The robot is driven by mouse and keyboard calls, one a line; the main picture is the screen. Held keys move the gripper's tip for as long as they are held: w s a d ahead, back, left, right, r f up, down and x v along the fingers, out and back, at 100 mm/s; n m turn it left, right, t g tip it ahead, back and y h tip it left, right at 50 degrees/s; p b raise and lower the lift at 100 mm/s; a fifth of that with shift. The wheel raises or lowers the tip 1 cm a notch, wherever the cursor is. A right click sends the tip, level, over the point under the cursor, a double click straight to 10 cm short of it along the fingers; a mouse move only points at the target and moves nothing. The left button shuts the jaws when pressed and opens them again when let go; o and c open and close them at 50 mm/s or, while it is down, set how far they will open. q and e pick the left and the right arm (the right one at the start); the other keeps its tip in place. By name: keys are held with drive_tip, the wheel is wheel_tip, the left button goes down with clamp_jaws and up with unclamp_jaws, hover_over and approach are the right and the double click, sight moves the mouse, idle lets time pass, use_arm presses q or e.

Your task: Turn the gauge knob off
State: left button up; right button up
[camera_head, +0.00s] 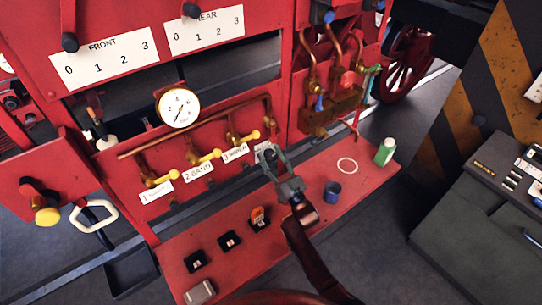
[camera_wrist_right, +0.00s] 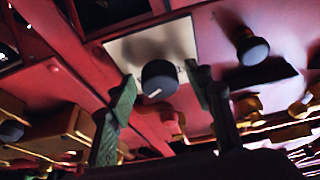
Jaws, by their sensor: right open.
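The dark round knob (camera_wrist_right: 160,78) with a small white mark shows in the right wrist view, in front of a pale plate (camera_wrist_right: 130,47) on the red panel. My right gripper (camera_wrist_right: 162,86) is open, its two green fingers apart on either side of the knob in that view. I cannot tell whether they touch it. The round white pressure gauge (camera_head: 178,107) sits above this row. My left gripper is not in view.
Brass valves with yellow handles (camera_head: 208,156) line the panel to the left. A red shelf (camera_head: 225,268) below holds several small black blocks, a blue cup (camera_head: 332,191) and a green bottle (camera_head: 385,151). Another dark knob (camera_wrist_right: 252,48) stands to the right in the wrist view.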

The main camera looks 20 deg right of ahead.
drive_tip(key=c, duration=1.2)
drive_tip(key=shift+o, duration=0.2)
